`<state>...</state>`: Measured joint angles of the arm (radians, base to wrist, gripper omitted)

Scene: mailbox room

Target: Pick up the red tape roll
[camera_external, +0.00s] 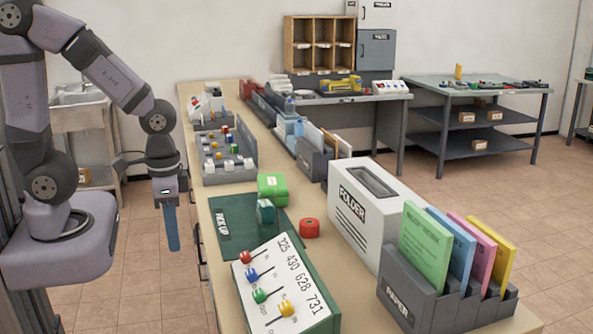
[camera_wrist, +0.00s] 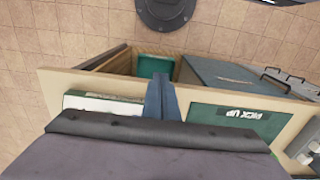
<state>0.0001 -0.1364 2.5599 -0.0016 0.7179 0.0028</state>
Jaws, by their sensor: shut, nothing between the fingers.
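The red tape roll (camera_external: 309,228) lies on the long wooden counter, just right of the dark green PICK UP mat (camera_external: 232,222). I cannot make it out in the wrist view. My gripper (camera_external: 173,246) points down beside the counter's left edge, over the floor, well left of the roll. Its blue fingers are shut and empty. In the wrist view my gripper (camera_wrist: 161,84) shows as closed blue fingers at the counter's edge, left of the PICK UP mat (camera_wrist: 238,118).
Near the roll are a green box (camera_external: 272,186), a dark green roll-like item (camera_external: 265,212), a white FOLDER box (camera_external: 372,215) and a numbered board with coloured knobs (camera_external: 283,285). A paper rack (camera_external: 405,290) fills the near right. An open drawer (camera_wrist: 118,62) juts from the counter.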

